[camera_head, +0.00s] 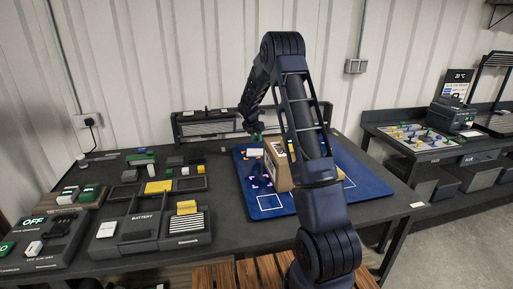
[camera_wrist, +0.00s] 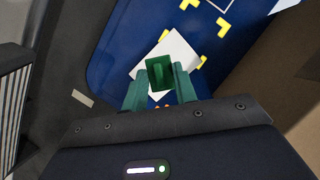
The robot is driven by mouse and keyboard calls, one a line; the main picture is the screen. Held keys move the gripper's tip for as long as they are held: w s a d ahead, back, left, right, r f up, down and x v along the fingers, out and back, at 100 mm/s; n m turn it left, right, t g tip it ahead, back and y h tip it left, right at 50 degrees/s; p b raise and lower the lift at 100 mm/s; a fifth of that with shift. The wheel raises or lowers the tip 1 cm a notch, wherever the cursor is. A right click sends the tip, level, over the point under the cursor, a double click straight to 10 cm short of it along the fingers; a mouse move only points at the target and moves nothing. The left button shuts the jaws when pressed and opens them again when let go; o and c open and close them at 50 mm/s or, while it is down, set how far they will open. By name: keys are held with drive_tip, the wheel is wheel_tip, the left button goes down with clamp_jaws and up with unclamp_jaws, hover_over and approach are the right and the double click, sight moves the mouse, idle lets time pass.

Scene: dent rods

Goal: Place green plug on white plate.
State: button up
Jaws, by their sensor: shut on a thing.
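My gripper (camera_wrist: 159,82) is shut on the green plug (camera_wrist: 159,70), which sits between its two green fingers in the wrist view. The white plate (camera_wrist: 182,47) lies on the blue mat (camera_wrist: 130,45), with yellow corner marks around it. The plug appears over the plate's lower left part and hides some of it; I cannot tell whether they touch. In the head view my gripper (camera_head: 256,138) is at the mat's back left, just above the white plate (camera_head: 255,152). The plug is too small to make out clearly there.
A cardboard box (camera_head: 277,172) stands on the mat close to the right of my gripper. Dark trays with yellow, white and green pieces (camera_head: 158,187) fill the table's left side. A dark rack (camera_head: 205,127) stands at the back. The mat's front left (camera_head: 262,214) is mostly clear.

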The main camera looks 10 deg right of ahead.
drive_tip(key=shift+f, duration=2.95)
drive_tip(key=shift+f, duration=0.15)
drive_tip(key=o, duration=0.9)
drive_tip(key=shift+o, duration=0.2)
